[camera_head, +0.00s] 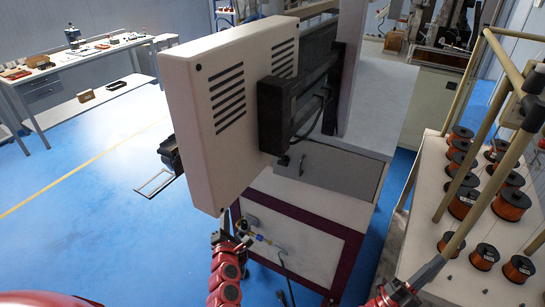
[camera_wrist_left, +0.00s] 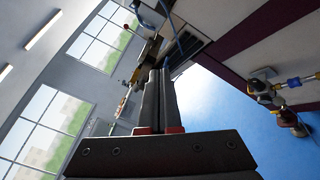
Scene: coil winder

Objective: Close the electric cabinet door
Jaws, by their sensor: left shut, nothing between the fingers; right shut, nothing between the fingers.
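A beige box (camera_head: 215,110) with vent slots and a black mounting arm fills the middle of the head view. Below it stands a pale machine base with a maroon frame (camera_head: 300,220) and a grey front panel with a small handle (camera_head: 330,168). I cannot tell for sure which panel is the electric cabinet door. My left gripper (camera_wrist_left: 158,78) is shut and empty in the left wrist view, near the maroon-edged panel (camera_wrist_left: 235,45). My right gripper (camera_head: 425,273) is shut and empty at the lower right, beside the cart.
A cart (camera_head: 450,290) with several copper wire spools and beige rails stands at the right. Brass fittings (camera_wrist_left: 272,88) stick out from the machine base. A workbench (camera_head: 75,65) stands at the far left. The blue floor (camera_head: 90,225) at the left is clear.

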